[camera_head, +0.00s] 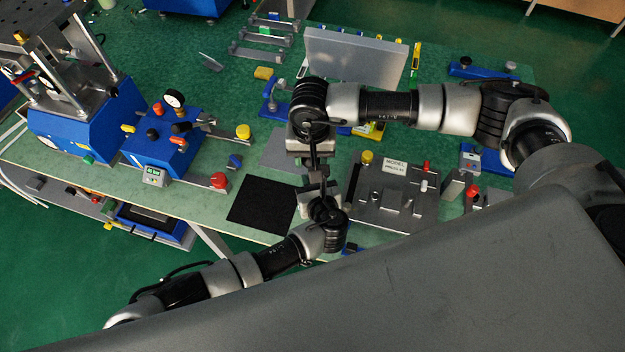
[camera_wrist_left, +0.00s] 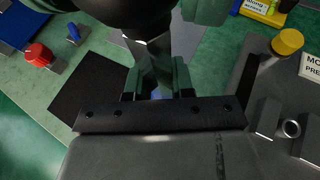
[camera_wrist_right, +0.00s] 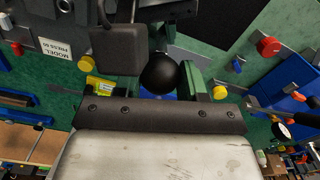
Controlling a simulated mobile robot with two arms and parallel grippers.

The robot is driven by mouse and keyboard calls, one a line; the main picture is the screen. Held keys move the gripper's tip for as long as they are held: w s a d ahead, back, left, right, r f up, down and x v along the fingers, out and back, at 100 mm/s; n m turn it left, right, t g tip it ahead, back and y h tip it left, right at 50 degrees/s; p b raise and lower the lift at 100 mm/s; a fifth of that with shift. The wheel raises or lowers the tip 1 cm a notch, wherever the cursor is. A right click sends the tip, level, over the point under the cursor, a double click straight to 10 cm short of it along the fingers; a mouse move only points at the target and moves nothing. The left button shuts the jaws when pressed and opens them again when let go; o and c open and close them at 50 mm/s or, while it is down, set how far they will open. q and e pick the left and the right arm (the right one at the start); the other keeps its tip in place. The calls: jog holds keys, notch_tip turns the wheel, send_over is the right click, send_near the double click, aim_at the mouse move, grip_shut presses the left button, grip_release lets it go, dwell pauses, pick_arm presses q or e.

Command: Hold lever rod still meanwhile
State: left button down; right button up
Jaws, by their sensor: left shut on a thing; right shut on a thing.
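My right gripper (camera_head: 313,160) and my left gripper (camera_head: 320,192) meet near the front middle of the bench in the head view, right one farther back. In the right wrist view a black ball knob (camera_wrist_right: 160,73) sits between the fingers of my right gripper, which is shut; I take it as the lever rod's end. In the left wrist view a grey rod-like piece (camera_wrist_left: 160,68) shows between the fingers of my left gripper (camera_wrist_left: 158,82), which is shut on it. The rod's lower part and base are mostly hidden by the arms.
A black mat (camera_head: 260,205) lies left of the grippers. A grey fixture plate (camera_head: 393,215) with a yellow knob (camera_head: 367,157) is close on the right.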

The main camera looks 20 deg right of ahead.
jog(key=shift+s+d+f, duration=0.1)
jog(key=shift+f, duration=0.1)
jog(key=o, duration=1.1)
jog(key=shift+o, duration=0.2)
jog(key=shift+r, duration=0.1)
jog(key=n, duration=1.2)
